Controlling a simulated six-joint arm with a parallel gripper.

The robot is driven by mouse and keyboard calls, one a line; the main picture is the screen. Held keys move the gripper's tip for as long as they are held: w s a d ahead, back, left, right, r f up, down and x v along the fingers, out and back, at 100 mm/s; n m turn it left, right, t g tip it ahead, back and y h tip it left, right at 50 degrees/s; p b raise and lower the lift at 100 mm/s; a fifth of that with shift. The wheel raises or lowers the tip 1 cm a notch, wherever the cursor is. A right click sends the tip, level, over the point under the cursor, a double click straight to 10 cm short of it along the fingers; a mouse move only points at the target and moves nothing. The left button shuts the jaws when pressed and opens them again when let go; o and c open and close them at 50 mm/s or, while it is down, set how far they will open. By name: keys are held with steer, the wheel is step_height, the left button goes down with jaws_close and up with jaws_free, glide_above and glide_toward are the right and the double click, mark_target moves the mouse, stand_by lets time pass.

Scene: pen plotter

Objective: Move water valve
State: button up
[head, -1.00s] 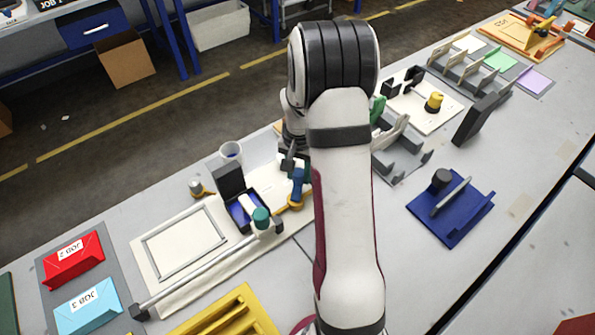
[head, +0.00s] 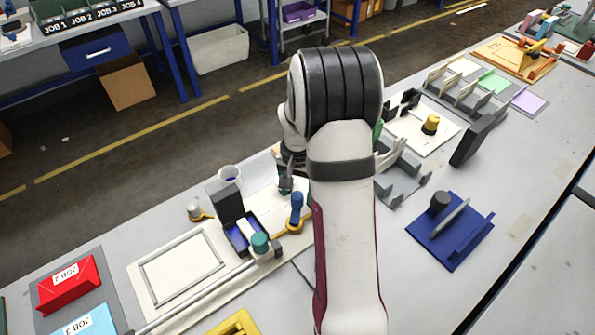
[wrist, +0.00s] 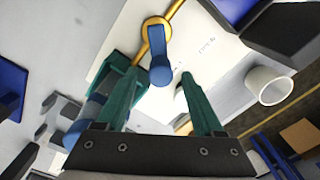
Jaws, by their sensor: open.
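The water valve (head: 296,203) is a blue lever on a brass-yellow fitting, on the pale board in the middle of the head view. In the wrist view, the blue valve lever (wrist: 158,52) points down from its yellow ring toward the gap between my fingertips. My gripper (head: 287,182) is partly hidden by my own arm, close behind the valve in the head view. In the wrist view, my gripper (wrist: 163,82) has its two teal fingers apart with nothing clamped between them. I cannot tell whether the lever's end lies between the tips or beyond them.
A white cup (head: 230,176) stands to the left of the valve. A dark open box with blue lining (head: 240,233) and a teal-capped part (head: 260,243) stand left and front of it. A framed pale board (head: 180,267) lies further left. A blue fixture (head: 449,232) sits right.

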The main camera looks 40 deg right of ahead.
mark_target(297, 195)
step_height(297, 195, up, 14)
steer(key=shift+f, duration=0.15)
